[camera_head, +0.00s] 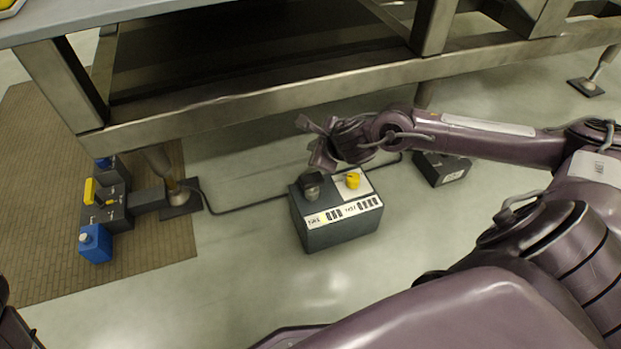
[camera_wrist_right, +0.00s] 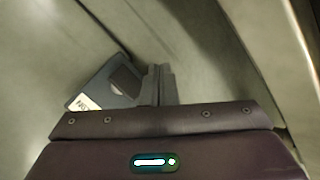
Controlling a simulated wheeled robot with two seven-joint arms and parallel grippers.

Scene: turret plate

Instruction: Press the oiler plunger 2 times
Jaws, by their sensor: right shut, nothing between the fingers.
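A dark grey box (camera_head: 325,228) stands on the floor below the table, with a white label strip along its front top edge. A black knob (camera_head: 311,187) is on the left of its top, and a yellow knob (camera_head: 353,180) on a white patch is on the right. Which one is the oiler plunger I cannot read. My right gripper (camera_head: 318,142) is shut and empty, above and behind the box. In the right wrist view the shut fingers (camera_wrist_right: 160,84) show beside the box (camera_wrist_right: 100,82), apart from it. My left gripper is out of view.
A steel table frame (camera_head: 250,112) runs overhead behind the box. A dark cable (camera_head: 245,206) lies on the floor. At left, on a brown mat (camera_head: 155,258), stand a blue container (camera_head: 95,244) and dark units with yellow parts. Another dark box (camera_head: 442,170) is at right.

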